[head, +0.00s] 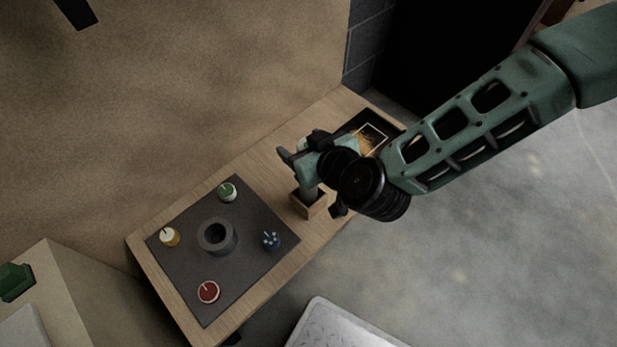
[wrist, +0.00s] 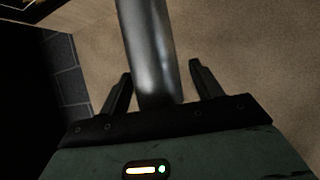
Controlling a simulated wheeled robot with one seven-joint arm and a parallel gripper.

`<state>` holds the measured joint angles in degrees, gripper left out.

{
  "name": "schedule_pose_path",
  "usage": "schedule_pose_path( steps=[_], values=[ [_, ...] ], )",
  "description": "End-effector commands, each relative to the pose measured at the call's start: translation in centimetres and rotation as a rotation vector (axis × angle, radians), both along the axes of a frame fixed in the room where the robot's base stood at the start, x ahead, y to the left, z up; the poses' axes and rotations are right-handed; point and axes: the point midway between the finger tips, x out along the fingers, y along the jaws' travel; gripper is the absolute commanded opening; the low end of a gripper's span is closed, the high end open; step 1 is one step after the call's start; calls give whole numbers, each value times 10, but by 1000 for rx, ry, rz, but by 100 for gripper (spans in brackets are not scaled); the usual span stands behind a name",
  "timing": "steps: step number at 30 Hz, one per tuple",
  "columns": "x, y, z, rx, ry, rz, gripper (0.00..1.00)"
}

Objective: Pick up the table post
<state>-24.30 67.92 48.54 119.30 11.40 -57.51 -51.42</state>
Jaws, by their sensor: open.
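The table post, a grey metal cylinder (wrist: 150,45), runs between the two fingers of my gripper (wrist: 161,72) in the wrist view. In the head view, a short part of the post (head: 308,181) shows below my gripper (head: 301,146), standing in a small wooden box (head: 311,207). My gripper is open, with one finger on each side of the post. In the wrist view a gap shows between the post and the right finger; the left finger is also apart from it.
A dark mat (head: 191,267) on the wooden bench (head: 262,160) carries a round grey socket (head: 217,237) and green, yellow, blue and red pieces around it. A dark open tray (head: 373,133) lies behind my gripper. Grey floor is free at the right.

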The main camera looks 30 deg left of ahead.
Motion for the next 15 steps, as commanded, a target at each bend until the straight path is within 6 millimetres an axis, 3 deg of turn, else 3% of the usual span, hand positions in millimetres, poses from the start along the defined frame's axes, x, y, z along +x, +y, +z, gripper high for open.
schedule_pose_path(
  steps=[1, 7, 8, 15],
  values=[
    [0, 0, 0, 0, 0, 0, 59],
    [0, 0, 0, 0, 0, 0, 4],
    [0, 0, 0, 0, 0, 0, 0],
    [0, 0, 2, 2, -2, 0, 0]
  ],
)
